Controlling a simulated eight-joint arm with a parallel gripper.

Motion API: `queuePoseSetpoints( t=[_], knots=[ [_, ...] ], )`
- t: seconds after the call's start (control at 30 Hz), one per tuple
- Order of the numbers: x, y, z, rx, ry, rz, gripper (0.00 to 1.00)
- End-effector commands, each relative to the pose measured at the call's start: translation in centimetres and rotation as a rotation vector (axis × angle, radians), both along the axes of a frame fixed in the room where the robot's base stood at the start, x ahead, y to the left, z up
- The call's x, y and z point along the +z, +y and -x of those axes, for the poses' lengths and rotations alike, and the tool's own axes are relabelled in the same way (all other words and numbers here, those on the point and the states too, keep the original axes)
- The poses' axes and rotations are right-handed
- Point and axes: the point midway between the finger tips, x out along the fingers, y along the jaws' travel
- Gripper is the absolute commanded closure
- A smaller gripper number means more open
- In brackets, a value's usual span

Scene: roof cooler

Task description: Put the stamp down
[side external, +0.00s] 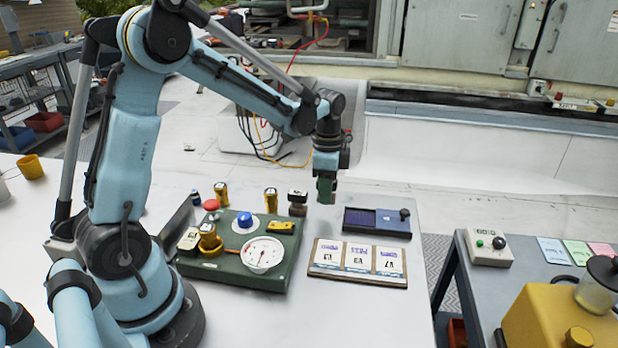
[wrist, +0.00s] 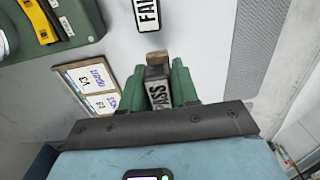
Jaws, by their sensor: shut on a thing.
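My gripper (side external: 327,190) has its green fingers shut on a stamp marked PASS (wrist: 158,92), seen between the fingers in the wrist view. In the side view the fingers mostly hide this stamp. The gripper is over the white table, behind the card board and left of the ink pad. Whether the stamp touches the table cannot be told. A second stamp (side external: 298,197), marked FAIL in the wrist view (wrist: 148,14), stands on the table just left of my gripper. The ink pad (side external: 362,220) lies to the right. The board (side external: 316,270) holds three cards with purple marks.
A green gauge box (side external: 222,276) with a blue button and white dial stands left of the board. Gold cylinders (side external: 221,194) (side external: 271,198) stand behind it. The table's right edge lies just past the ink pad. White table around the held stamp looks clear.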

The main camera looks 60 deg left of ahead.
Motion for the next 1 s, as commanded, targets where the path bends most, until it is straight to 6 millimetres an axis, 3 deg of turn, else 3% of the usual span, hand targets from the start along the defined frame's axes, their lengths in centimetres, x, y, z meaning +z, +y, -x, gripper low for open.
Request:
queuePoseSetpoints(
  t=[0.3,0.73,0.77,0.9,1.0],
  knots=[
    [-3.7,0.0,0.0,0.001,-0.001,-0.001,1.0],
    [-4.3,0.0,0.0,0.001,0.0,0.0,1.0],
    [-4.3,0.0,0.0,0.001,0.0,0.0,0.69],
    [-4.2,0.0,0.0,0.001,0.0,0.0,0.47],
    [-4.2,0.0,0.0,0.001,0.0,0.0,0.45]
  ],
)
